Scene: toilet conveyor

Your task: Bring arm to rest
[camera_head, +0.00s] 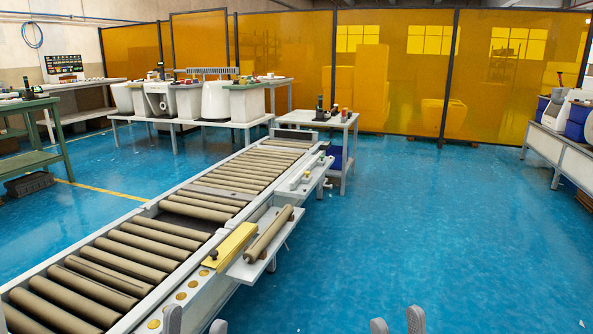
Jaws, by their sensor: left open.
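My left gripper (195,324) shows only as two grey fingertips at the bottom edge, left of centre. The fingertips stand apart with nothing visible between them. My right gripper (397,323) shows as two grey fingertips at the bottom edge, right of centre. They also stand apart, with only blue floor visible between them. The rest of both arms is out of view. The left fingertips are close to the near side of the roller conveyor (190,285) in the picture.
A loose roller (269,234) lies on a side shelf of the conveyor, beside a yellow plate (231,246). The conveyor has a gap between its rollers. A small table (318,121) stands at its far end. Blue floor (430,220) is clear on the right.

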